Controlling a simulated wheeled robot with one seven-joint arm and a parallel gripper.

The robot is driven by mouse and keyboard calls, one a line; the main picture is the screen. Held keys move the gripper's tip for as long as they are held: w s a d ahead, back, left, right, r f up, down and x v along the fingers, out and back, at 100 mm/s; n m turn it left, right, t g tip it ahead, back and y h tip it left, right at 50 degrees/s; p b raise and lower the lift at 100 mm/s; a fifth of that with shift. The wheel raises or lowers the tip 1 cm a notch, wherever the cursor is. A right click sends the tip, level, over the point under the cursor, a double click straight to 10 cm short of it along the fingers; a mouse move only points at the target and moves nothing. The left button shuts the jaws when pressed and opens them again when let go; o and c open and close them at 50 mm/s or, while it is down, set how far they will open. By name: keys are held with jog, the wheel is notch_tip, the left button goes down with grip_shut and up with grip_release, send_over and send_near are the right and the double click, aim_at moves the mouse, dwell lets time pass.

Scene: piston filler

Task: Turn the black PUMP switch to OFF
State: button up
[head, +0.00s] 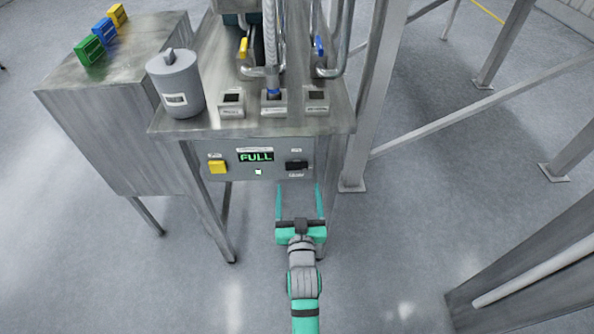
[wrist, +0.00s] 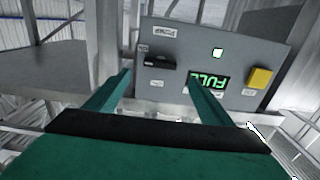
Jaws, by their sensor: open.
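The black PUMP switch (head: 296,165) sits on the right of the grey control panel (head: 237,174), with small white labels above and below it. Its dark handle looks to lie sideways; the label words are too small to tell its setting. In the wrist view the switch (wrist: 160,63) shows just beyond and between the fingertips. My gripper (head: 299,187) is open and empty, its two teal fingers spread apart just in front of and below the switch. The gripper in the wrist view (wrist: 162,78) appears apart from the switch.
A green display (head: 256,157) reading FULL and a yellow square button (head: 217,166) are left of the switch. A small white square light (head: 258,172) is below the display. A grey canister (head: 176,84) stands on the steel table above. Open floor lies around my arm.

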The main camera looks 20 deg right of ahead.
aim_at(297, 169)
jog(key=x, duration=0.8)
jog(key=shift+w+d, duration=0.1)
jog(key=shift+w, duration=0.25)
jog(key=c, duration=1)
